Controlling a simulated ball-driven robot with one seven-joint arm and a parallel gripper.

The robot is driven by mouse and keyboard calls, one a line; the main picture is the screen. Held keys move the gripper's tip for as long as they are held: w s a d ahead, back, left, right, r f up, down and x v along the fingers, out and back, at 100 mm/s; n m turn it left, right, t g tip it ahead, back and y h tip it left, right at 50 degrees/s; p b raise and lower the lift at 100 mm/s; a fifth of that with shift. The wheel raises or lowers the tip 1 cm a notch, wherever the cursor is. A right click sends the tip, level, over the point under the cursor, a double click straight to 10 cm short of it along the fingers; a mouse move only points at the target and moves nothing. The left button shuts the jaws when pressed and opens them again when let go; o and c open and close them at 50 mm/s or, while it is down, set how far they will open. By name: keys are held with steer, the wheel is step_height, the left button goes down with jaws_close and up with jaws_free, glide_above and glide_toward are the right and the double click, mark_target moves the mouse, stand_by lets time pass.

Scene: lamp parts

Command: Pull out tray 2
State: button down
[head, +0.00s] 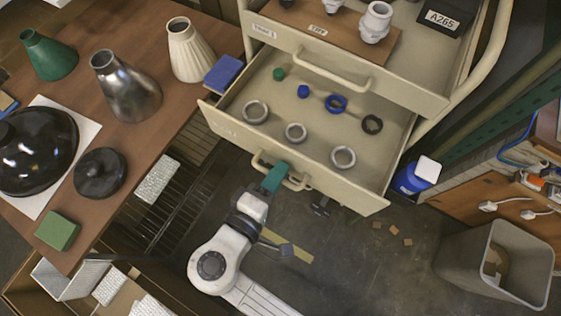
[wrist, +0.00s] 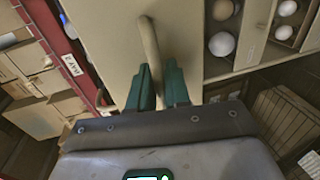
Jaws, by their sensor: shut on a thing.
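A cream pull-out tray (head: 345,193), the lower of two in the cabinet, stands drawn out with its inside showing. I take it as tray 2; the label on its front is too faint to read. It holds several grey, blue and black rings and two small caps, one green and one blue. My gripper (head: 275,175) is at the bow handle (head: 297,184) on its front. In the wrist view, my green fingers (wrist: 160,86) are on either side of the handle bar (wrist: 151,45) and shut on it. The fingers hide part of the handle.
An upper tray (head: 320,55) with white fittings is also partly out, above the lower one. A brown table (head: 130,145) with lamp shades is at left. A blue canister (head: 412,180) and a grey bin (head: 480,255) stand at right. Floor in front is mostly clear.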

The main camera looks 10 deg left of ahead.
steer(key=shift+s, duration=0.15)
steer(key=c, duration=1.3)
jaws_free()
steer(key=b+v, duration=0.1)
steer(key=v, duration=0.9)
steer(key=shift+s+a, duration=0.15)
steer(key=shift+s, duration=0.2)
